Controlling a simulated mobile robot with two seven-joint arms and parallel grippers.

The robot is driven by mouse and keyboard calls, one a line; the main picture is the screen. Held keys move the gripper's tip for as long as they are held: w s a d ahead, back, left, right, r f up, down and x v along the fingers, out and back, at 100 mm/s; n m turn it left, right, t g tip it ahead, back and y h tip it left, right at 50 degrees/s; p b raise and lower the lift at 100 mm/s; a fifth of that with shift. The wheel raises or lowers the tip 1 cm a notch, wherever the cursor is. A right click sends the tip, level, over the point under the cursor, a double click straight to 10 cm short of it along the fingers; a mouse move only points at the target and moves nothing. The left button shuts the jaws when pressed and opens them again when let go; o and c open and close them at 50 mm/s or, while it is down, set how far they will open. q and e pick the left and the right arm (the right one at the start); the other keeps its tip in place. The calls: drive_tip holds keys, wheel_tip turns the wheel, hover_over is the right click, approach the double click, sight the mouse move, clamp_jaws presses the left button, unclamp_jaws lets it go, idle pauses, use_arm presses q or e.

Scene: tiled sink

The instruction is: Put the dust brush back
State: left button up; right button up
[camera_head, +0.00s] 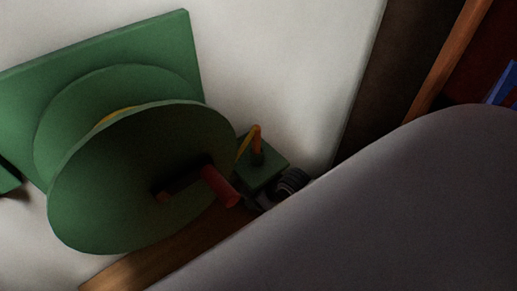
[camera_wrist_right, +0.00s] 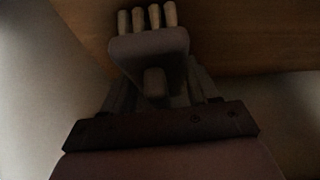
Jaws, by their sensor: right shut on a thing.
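In the right wrist view, my right gripper (camera_wrist_right: 155,92) is shut on the dust brush (camera_wrist_right: 148,46). The brush has a grey-brown block with several pale, stubby bristle tufts at its top end in the picture. The tufts lie in front of a brown wooden surface (camera_wrist_right: 245,40); I cannot tell whether they touch it. The view is dark, and the gripper's fingers partly hide the lower part of the brush. Neither the brush nor either gripper shows in the head view. No holder for the brush can be made out.
In the head view, a green reel (camera_head: 130,190) with a red handle (camera_head: 220,187) stands by a white wall (camera_head: 290,60). A small green box (camera_head: 262,172) with an orange hose is beside it. A wooden edge (camera_head: 150,262) runs below. A large grey shape covers the lower right.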

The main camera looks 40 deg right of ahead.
drive_tip(key=shift+f, duration=0.25)
drive_tip(key=o, duration=1)
